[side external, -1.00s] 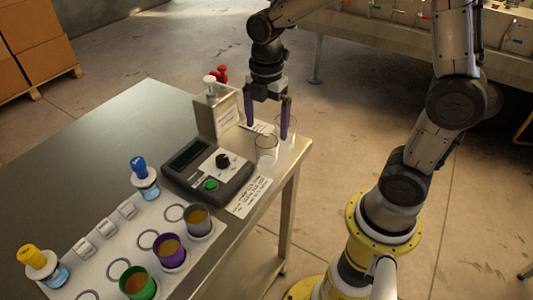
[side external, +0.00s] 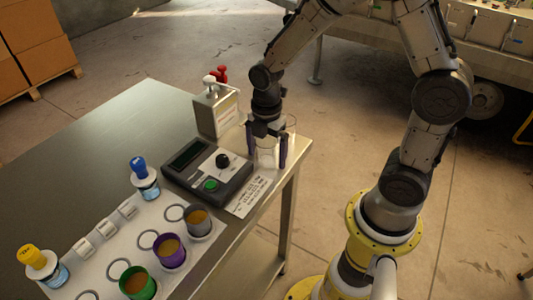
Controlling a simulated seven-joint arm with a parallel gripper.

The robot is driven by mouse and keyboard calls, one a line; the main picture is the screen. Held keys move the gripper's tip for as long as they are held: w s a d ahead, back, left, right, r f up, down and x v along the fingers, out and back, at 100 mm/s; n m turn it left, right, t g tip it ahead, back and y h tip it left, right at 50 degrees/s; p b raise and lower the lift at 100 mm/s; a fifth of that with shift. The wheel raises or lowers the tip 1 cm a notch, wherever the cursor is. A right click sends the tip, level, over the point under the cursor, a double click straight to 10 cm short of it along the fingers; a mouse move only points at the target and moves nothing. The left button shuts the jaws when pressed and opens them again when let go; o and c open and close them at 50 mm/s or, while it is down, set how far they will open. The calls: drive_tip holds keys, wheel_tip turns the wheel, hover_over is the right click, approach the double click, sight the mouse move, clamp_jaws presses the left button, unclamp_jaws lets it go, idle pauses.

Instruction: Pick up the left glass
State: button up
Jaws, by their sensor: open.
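Two clear glasses stand close together at the right end of the metal table, beside the control box. The left glass (side external: 267,158) is the nearer one. The other glass (side external: 291,122) is just behind it to the right and is partly hidden by my gripper. My gripper (side external: 267,156) points down with its purple fingers open, one on each side of the left glass. The gripper body covers the top of that glass. I cannot tell whether the fingers touch it.
The control box (side external: 207,168) with a green button is close on the left. A dispenser (side external: 216,110) with red and white knobs stands behind. Coloured cups (side external: 170,251) and bottles (side external: 145,178) are at the front left. A paper note (side external: 250,196) lies near the edge.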

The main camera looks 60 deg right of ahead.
drive_tip(key=shift+c, duration=0.3)
drive_tip(key=c, duration=1.4)
drive_tip(key=shift+r, duration=0.1)
drive_tip(key=shift+c, duration=0.2)
